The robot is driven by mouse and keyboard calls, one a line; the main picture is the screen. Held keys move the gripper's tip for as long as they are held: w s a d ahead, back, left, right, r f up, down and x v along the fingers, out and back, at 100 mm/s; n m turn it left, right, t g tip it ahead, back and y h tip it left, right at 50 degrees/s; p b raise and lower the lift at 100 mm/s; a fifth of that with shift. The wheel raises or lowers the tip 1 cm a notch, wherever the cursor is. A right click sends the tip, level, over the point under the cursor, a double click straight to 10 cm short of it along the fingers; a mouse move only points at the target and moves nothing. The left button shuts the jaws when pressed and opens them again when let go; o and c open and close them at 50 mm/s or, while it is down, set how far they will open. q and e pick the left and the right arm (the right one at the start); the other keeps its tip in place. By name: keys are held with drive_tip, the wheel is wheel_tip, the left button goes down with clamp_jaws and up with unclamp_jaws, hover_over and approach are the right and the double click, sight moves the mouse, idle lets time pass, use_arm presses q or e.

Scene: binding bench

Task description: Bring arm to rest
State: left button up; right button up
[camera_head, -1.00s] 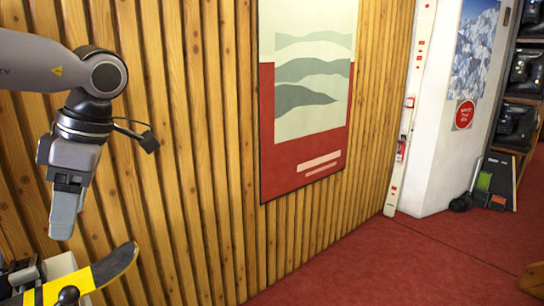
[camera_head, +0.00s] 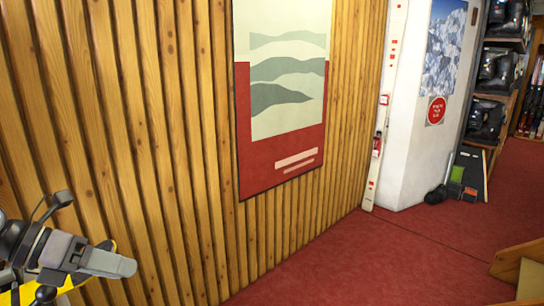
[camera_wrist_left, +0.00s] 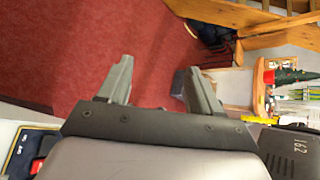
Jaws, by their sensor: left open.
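My left gripper (camera_head: 122,266) is at the lower left of the head view, its fingers pointing right. It is in front of the slatted wood wall, near a yellow and black ski (camera_head: 75,283) that it partly covers. In the left wrist view its two fingers (camera_wrist_left: 160,85) stand apart with nothing between them, and red carpet shows beyond. My right gripper is in neither view.
The slatted wall (camera_head: 180,150) carries a red and green poster (camera_head: 285,155). A white ski (camera_head: 385,110) leans by the white pillar (camera_head: 415,140). Boot shelves (camera_head: 490,100) stand at the right. A wooden edge (camera_head: 522,265) is at the lower right.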

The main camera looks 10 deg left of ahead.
use_arm(q)
drive_tip(key=s+a+f+n+t+y, duration=0.25)
drive_tip(key=f+n+t+y, duration=0.35)
drive_tip(key=n, duration=0.7)
drive_tip(key=s+a+f+n+t+y, duration=0.1)
drive_tip(key=a+f+n+t+y, duration=0.15)
drive_tip(key=f+n+y, duration=0.75)
drive_tip(key=s+d+f+n+g+h, duration=0.4)
drive_tip(key=s+d+n+g, duration=0.1)
drive_tip(key=s+d+n, duration=0.25)
drive_tip(key=s+d+f+n+g+h, duration=0.3)
drive_tip(key=s+d+n+g, duration=0.3)
drive_tip(key=s, duration=0.3)
drive_tip(key=w+d+f+t+h+b, duration=0.1)
drive_tip(key=w+f+t, duration=0.2)
drive_tip(key=f, duration=0.3)
drive_tip(key=w+d+f+t+h+b, duration=0.1)
drive_tip(key=w+d+f+t+b, duration=0.1)
drive_tip(key=f, duration=0.5)
drive_tip(key=shift+w+t+b, duration=0.3)
drive_tip(key=shift+w+t, duration=0.15)
drive_tip(key=shift+t, duration=0.7)
